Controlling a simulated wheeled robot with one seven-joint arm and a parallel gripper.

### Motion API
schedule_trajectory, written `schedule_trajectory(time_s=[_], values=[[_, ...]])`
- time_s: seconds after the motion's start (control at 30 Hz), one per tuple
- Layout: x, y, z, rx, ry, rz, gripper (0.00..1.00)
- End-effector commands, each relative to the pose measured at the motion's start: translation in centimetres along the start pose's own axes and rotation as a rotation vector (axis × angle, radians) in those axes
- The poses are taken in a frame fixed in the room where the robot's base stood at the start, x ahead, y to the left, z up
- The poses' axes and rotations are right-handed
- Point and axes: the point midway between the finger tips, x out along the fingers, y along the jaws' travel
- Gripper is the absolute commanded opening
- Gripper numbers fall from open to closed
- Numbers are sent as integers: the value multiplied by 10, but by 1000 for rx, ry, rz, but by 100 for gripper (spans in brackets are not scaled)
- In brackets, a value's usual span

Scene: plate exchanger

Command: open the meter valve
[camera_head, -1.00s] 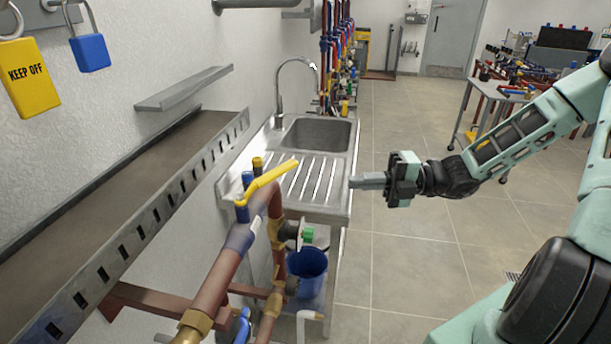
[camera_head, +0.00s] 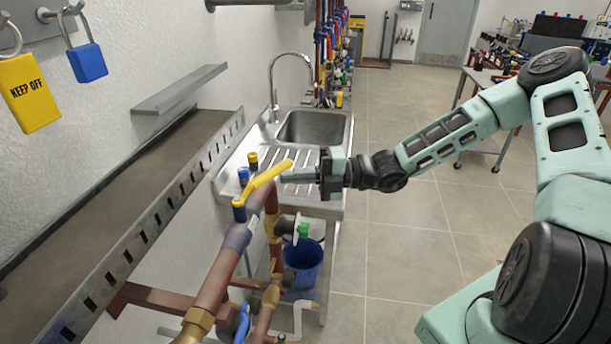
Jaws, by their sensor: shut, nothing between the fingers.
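A yellow lever handle (camera_head: 265,180) sits on top of the copper pipework (camera_head: 215,282), slanting up to the right. I cannot tell for certain that it is the meter valve's handle. My gripper (camera_head: 284,177) is shut and empty, pointing left, with its fingertips beside the right end of the yellow lever. Whether they touch it I cannot tell. A green-capped fitting (camera_head: 304,230) and a blue lever (camera_head: 242,322) show lower on the pipework.
A steel sink (camera_head: 314,128) with a tap stands behind the pipes, a blue bucket (camera_head: 303,265) below it. A perforated metal tray (camera_head: 150,190) runs along the left wall. Yellow (camera_head: 28,92) and blue (camera_head: 87,62) padlocks hang at upper left.

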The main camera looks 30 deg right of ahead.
Motion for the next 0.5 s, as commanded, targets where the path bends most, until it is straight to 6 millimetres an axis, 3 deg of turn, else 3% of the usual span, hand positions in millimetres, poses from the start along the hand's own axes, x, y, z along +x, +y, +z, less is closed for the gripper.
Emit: schedule_trajectory(time_s=[0.5], values=[[2, 1, 4, -3, 24, -3, 0]])
